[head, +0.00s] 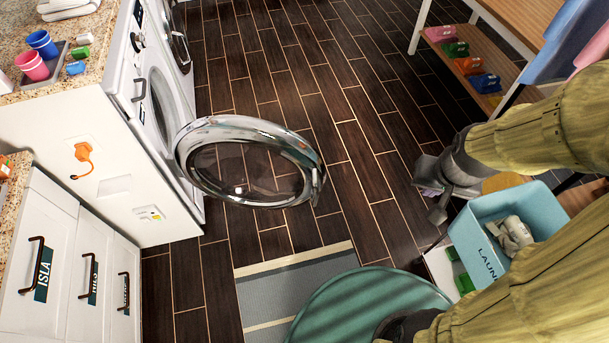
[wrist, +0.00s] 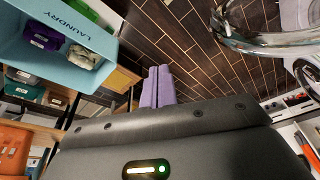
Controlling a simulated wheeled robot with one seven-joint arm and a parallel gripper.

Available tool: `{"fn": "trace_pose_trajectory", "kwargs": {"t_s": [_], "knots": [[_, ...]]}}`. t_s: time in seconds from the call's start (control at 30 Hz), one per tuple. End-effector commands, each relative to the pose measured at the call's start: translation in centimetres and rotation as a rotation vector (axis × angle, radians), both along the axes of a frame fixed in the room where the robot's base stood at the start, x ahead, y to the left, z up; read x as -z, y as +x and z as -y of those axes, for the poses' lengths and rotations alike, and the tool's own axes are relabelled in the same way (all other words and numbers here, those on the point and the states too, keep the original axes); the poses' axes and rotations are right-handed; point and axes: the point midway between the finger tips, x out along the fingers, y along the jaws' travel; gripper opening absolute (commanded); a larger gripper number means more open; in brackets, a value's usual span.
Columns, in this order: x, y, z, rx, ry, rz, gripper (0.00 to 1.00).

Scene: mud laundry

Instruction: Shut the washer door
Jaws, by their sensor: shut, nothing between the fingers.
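The washer (head: 118,120) is a white machine under a granite counter at the left of the head view. Its round door (head: 241,121), a chrome ring around dark glass, stands wide open over the floor. A latch or handle piece shows at its right edge. Part of the chrome ring also shows at the upper right of the wrist view (wrist: 262,44). My gripper (head: 428,188) is to the right of the door, apart from it, with floor between. In the wrist view its two purple fingers (wrist: 158,84) are together and empty.
A blue laundry bin (head: 478,232) with cloth inside stands close below my gripper at the right. A green round rug or lid (head: 365,305) and a striped mat (head: 297,290) lie in front. A shelf (head: 455,55) stands at the back right. The dark floor between door and shelf is clear.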

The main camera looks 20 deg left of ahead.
Motion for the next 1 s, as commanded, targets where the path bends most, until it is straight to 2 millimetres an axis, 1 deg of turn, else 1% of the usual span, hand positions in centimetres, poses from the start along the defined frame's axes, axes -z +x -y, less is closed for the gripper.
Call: {"fn": "trace_pose_trajectory", "kwargs": {"t_s": [0.03,0.07,0.17,0.2,0.27,0.3,0.37,0.5,0.73,0.83,1.0], "knots": [[2.1,0.7,-0.7,0.001,0.010,0.014,0.00],[3.0,1.2,-1.2,0.001,0.018,0.028,0.00],[6.5,3.0,-3.7,0.003,0.044,0.085,0.00],[8.1,3.8,-4.8,0.006,0.054,0.111,0.00],[10.4,4.9,-6.5,0.012,0.067,0.154,0.00],[11.8,5.6,-7.5,0.017,0.076,0.182,0.00],[13.9,6.5,-9.0,0.025,0.084,0.225,0.00],[18.8,8.3,-12.3,0.044,0.093,0.332,0.00],[26.3,10.0,-17.2,0.055,0.084,0.533,0.00],[29.1,10.2,-19.3,0.045,0.076,0.635,0.00],[33.4,9.8,-22.6,0.012,0.066,0.825,0.00]]}}
